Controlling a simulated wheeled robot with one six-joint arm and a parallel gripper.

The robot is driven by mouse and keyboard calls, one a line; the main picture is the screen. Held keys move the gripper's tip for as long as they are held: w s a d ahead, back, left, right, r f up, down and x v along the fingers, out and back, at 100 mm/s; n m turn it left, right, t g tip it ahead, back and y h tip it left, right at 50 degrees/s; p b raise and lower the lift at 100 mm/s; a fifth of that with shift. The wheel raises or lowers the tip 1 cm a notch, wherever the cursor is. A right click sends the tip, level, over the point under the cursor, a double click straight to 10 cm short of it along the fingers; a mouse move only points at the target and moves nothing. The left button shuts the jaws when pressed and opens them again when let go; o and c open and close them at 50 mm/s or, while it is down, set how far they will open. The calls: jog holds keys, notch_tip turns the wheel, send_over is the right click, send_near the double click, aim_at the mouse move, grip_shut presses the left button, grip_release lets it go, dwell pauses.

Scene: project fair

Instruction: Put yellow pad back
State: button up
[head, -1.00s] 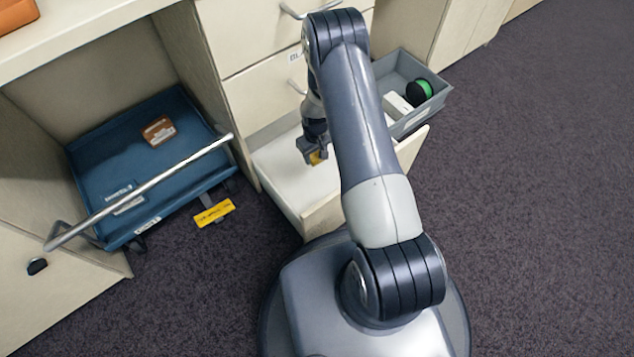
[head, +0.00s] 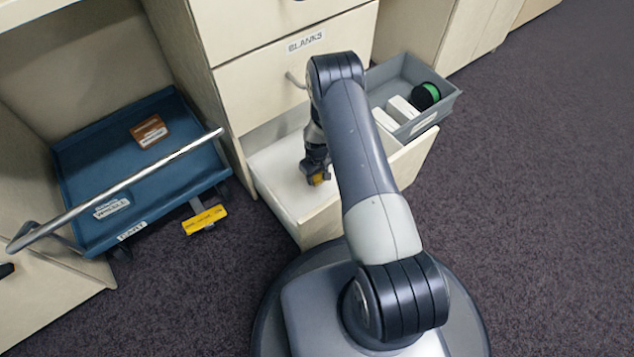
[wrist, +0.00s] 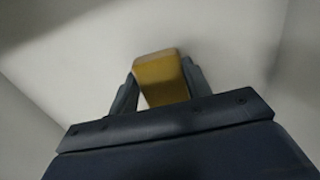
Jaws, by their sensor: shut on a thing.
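The yellow pad (wrist: 161,78) is between the two fingers of my gripper (wrist: 163,88) in the wrist view, and the gripper is shut on it. In the head view the yellow pad (head: 318,179) shows as a small patch below my gripper (head: 317,172). Both are inside the open bottom drawer (head: 272,167), over its pale floor. The drawer floor shows no other object where it is visible. My arm hides the right part of the drawer. I cannot tell whether the pad touches the drawer floor.
A blue cart (head: 75,207) with a metal handle holds a brown block (head: 148,130) at left. A yellow tag (head: 205,220) sits low by the cart. A grey bin (head: 452,98) with white boxes and a green-black spool (head: 426,95) stands right. Dark carpet is clear at far right.

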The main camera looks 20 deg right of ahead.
aim_at(317, 176)
jog(key=shift+f+b, duration=0.6)
jog(key=shift+f, duration=1.05)
jog(key=shift+f, duration=0.2)
jog(key=o, duration=0.9)
jog(key=shift+r, duration=0.1)
notch_tip(317, 176, up, 12)
jog(key=p, duration=0.5)
jog(key=shift+r, duration=0.1)
